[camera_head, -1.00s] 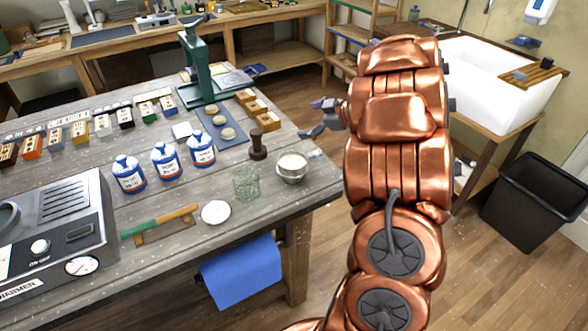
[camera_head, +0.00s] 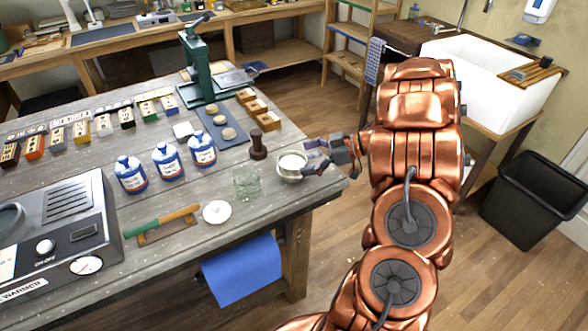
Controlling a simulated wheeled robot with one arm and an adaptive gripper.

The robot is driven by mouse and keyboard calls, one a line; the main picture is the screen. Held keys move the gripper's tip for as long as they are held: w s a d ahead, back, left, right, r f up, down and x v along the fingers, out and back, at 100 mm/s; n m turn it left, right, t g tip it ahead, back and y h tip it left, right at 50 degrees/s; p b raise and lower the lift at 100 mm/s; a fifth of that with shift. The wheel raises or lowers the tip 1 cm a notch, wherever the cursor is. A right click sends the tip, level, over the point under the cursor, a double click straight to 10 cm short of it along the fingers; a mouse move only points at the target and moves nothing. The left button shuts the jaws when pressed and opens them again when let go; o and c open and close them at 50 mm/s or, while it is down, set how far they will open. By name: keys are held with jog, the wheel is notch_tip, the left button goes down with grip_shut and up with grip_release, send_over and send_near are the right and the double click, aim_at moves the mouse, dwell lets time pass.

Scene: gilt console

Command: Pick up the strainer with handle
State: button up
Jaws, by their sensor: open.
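The strainer (camera_head: 290,168) is a small metallic bowl with a pale inside, at the right end of the grey wooden workbench (camera_head: 225,232). Its handle side points right, toward my gripper, and is mostly hidden by the fingers. My gripper (camera_head: 309,158) is open at the strainer's right side, with one finger toward the back and one toward the front. I cannot tell whether the fingers touch the strainer or its handle.
A dark stamp (camera_head: 258,147) stands just behind and left of the strainer. A clear glass (camera_head: 246,183) and a white round dish (camera_head: 217,212) are to its left. Blue-and-white bottles (camera_head: 167,162) stand further left.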

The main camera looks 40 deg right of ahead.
aim_at(292, 167)
jog(key=shift+p+x, duration=0.85)
jog(key=shift+x, duration=1.35)
jog(key=shift+c, duration=0.2)
jog(key=c, duration=1.1)
jog(key=shift+w+d+r, duration=0.1)
jog(key=shift+r, duration=0.05)
